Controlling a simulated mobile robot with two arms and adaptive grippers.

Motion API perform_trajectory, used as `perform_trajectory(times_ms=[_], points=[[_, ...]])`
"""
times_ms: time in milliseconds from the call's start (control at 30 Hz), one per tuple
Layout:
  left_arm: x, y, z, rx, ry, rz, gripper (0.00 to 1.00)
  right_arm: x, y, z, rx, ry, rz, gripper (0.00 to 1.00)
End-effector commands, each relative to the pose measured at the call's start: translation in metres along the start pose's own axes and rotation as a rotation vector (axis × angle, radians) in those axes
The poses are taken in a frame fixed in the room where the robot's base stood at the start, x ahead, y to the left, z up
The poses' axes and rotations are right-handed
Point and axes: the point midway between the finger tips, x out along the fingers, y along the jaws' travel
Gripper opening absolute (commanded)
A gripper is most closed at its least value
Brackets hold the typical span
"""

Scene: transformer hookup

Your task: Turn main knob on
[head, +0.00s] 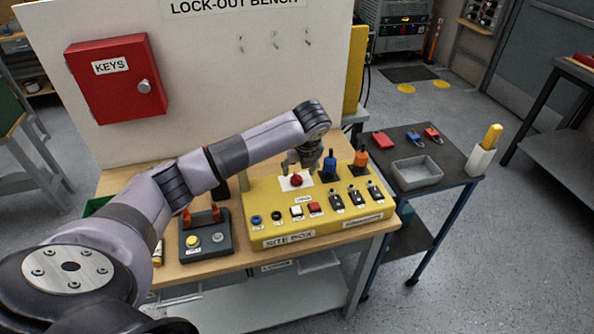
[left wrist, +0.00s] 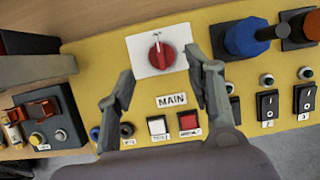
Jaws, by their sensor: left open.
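The main knob (head: 296,180) is a red rotary knob on a white square plate on the yellow site box. It also shows in the left wrist view (left wrist: 162,54), above a label reading MAIN (left wrist: 172,100). Its pointer is roughly upright in that view. My left gripper (head: 300,162) is open above the box, close to the knob. In the left wrist view its two fingers (left wrist: 160,78) stand apart, one to each side below the knob, with nothing between them. I cannot tell the exact height gap. My right gripper is in neither view.
The site box (head: 260,208) also carries blue (head: 329,164) and orange (head: 360,158) levers, black switches and several buttons. A dark box with orange levers (head: 206,236) stands left. A red KEYS cabinet (head: 118,80) hangs behind. A side table at right holds padlocks and a grey tray (head: 416,173).

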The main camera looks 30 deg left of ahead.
Motion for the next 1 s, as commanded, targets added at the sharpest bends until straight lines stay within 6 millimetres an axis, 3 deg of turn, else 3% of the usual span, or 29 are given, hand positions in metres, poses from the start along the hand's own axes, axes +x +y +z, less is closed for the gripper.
perform_trajectory(times_ms=[200, 333, 667, 1000], points=[[0.035, 0.000, 0.000, 0.000, 0.002, 0.001, 0.48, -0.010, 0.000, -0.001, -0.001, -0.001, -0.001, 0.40], [0.046, -0.001, 0.000, -0.001, 0.000, 0.000, 0.48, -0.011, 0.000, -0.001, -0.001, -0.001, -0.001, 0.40], [0.051, -0.001, 0.000, 0.000, 0.000, -0.001, 0.48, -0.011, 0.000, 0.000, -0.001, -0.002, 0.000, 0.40], [0.051, -0.001, 0.000, 0.000, 0.000, -0.001, 0.27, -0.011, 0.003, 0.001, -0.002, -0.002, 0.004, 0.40]])
